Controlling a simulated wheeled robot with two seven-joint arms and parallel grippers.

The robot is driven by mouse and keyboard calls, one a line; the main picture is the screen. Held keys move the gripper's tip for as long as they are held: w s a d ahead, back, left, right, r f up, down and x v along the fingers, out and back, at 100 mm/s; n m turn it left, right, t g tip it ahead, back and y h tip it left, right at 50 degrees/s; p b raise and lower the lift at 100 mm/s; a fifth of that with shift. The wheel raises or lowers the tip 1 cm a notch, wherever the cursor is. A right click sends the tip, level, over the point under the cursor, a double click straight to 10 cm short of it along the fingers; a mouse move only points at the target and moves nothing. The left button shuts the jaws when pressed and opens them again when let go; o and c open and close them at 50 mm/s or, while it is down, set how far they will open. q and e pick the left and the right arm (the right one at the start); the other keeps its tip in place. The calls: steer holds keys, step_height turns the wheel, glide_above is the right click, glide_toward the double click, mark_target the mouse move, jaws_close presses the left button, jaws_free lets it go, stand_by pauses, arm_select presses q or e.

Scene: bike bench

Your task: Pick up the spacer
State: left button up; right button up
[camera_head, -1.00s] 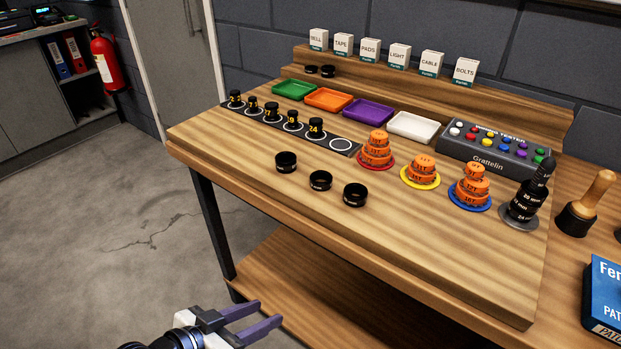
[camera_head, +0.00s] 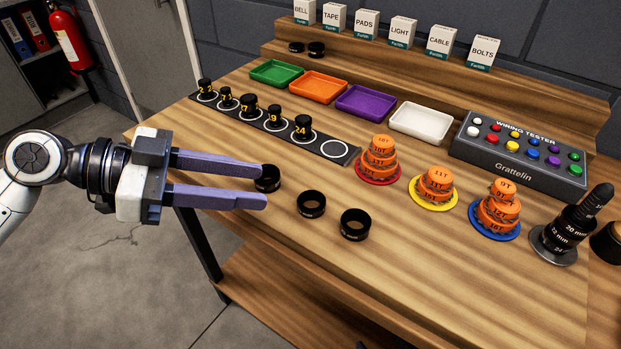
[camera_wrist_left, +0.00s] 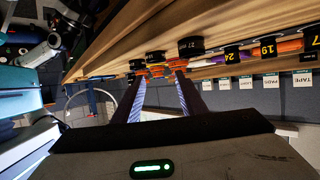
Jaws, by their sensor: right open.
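Three loose black ring spacers lie in a row on the bench: the left one (camera_head: 267,180), the middle one (camera_head: 311,205) and the right one (camera_head: 355,224). I cannot tell which one is meant. My left gripper (camera_head: 262,187) is open and empty, its two purple fingers pointing right. Its fingertips are at the left ring and partly hide it; I cannot tell whether they touch. In the left wrist view the open fingers (camera_wrist_left: 160,76) point toward the rings, and a ring marked 21 mm (camera_wrist_left: 190,46) sits closest, beyond the right fingertip. My right gripper is not in view.
A dark strip (camera_head: 333,148) behind the rings holds several numbered black spacers and one empty circle. Stacks of orange rings stand on red, yellow and blue (camera_head: 490,224) discs to the right. Coloured trays (camera_head: 367,103) and a wiring tester (camera_head: 520,155) stand behind. The bench front is clear.

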mark_target(321, 201)
arm_select(q)
steer(key=x, duration=0.3)
steer(key=shift+s+d, duration=0.3)
steer(key=shift+d, duration=0.1)
steer(key=shift+d+f, duration=0.15)
steer(key=shift+d, duration=0.05)
steer(key=x, duration=0.2)
steer(key=p+x, duration=0.1)
steer(key=x, duration=0.1)
steer(key=shift+f, duration=0.45)
steer(key=shift+w+d+f, duration=0.1)
steer(key=shift+d+f, duration=0.15)
steer(key=shift+d, duration=0.05)
arm_select(e)
steer(key=shift+s+d, duration=0.25)
steer(key=shift+s, duration=0.65)
arm_select(q)
steer(key=shift+c, duration=0.3)
steer(key=c, duration=0.6)
arm_select(e)
steer(key=shift+s+f, duration=0.15)
